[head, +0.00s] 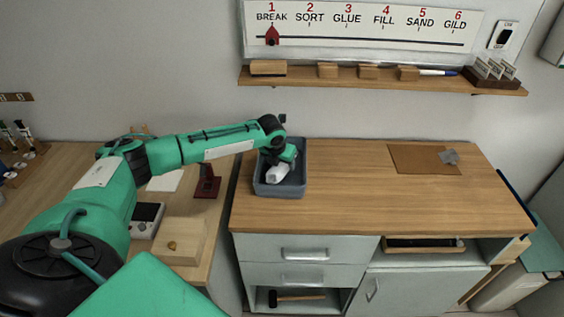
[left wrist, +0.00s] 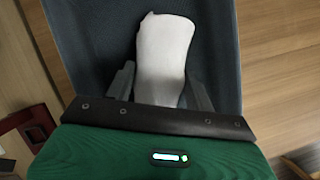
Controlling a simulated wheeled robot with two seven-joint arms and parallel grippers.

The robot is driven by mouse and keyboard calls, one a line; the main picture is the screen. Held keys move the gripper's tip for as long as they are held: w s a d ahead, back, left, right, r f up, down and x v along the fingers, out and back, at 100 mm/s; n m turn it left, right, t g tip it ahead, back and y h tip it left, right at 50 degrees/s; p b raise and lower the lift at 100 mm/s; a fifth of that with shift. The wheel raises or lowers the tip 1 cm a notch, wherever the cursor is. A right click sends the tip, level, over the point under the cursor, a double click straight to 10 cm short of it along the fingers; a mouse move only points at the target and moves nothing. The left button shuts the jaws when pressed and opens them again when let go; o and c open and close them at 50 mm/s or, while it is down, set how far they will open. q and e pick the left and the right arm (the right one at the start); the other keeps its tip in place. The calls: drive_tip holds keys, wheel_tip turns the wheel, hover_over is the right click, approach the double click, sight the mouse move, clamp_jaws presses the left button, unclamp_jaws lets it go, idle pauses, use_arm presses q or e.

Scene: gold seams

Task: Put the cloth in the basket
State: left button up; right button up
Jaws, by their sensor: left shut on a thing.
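The white cloth (head: 278,173) is inside the grey basket (head: 293,189), which stands on the wooden top of the cabinet at its left end. My left gripper (head: 286,164) reaches down over the basket and is shut on the cloth. In the left wrist view the cloth (left wrist: 163,55) sticks out between the fingers (left wrist: 160,88), with the grey basket (left wrist: 85,30) around and below it. I cannot tell whether the cloth touches the basket floor. My right gripper is not in view.
A brown board (head: 418,162) with a grey piece (head: 449,157) on it lies at the right of the top. The middle of the top is clear. A dark red stand (head: 207,184) and a wooden block (head: 180,241) are on the left bench. A shelf (head: 385,84) hangs above.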

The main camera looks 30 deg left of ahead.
use_arm(q)
drive_tip(key=o, duration=1)
drive_tip(key=shift+f, duration=0.1)
drive_tip(key=b+v, duration=0.1)
drive_tip(key=v, duration=1)
drive_tip(key=shift+w, duration=0.15)
drive_tip(key=shift+s+r, duration=0.25)
drive_tip(key=shift+r, duration=0.4)
